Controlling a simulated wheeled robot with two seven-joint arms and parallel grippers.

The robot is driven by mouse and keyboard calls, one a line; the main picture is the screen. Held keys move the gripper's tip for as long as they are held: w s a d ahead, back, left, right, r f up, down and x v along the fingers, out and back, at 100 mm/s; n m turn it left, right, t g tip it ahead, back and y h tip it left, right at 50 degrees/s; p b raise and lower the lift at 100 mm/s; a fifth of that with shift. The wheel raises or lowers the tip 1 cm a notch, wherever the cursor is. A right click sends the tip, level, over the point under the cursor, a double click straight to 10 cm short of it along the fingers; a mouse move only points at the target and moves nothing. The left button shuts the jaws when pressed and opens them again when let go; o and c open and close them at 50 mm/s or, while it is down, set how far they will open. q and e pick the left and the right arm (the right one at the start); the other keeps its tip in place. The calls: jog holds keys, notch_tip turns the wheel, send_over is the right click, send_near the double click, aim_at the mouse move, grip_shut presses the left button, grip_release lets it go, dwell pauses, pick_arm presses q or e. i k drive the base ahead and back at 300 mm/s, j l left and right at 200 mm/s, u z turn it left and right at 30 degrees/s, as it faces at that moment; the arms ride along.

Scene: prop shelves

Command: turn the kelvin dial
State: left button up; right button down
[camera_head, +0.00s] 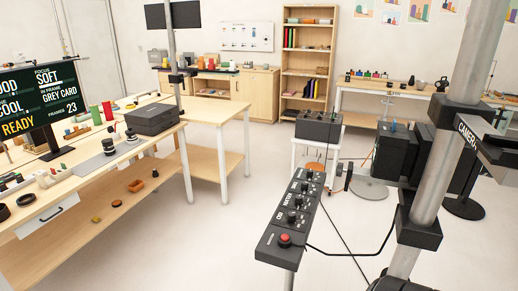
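A long dark control panel (270,237) stands on a pale post in the middle foreground, slanting away from me. It carries several black knobs in a row, among them a near knob (291,217) and a far knob (309,174), and a red button (284,240) at its near end. White labels run beside the knobs, too small and turned to read surely, so I cannot tell which knob is the kelvin dial. A screen (42,98) at the left shows "COOL", "SOFT", "GREY CARD" and "READY". Neither of my grippers is in view.
A camera stand (456,150) with thick grey poles rises close at the right. Cables hang from the panel to the floor. A wooden bench (70,185) with small props fills the left. A white stool-like stand (297,150) holds a dark box behind the panel. Floor left of the panel is clear.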

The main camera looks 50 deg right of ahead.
aim_at(299, 200)
jog(key=z, duration=1.85)
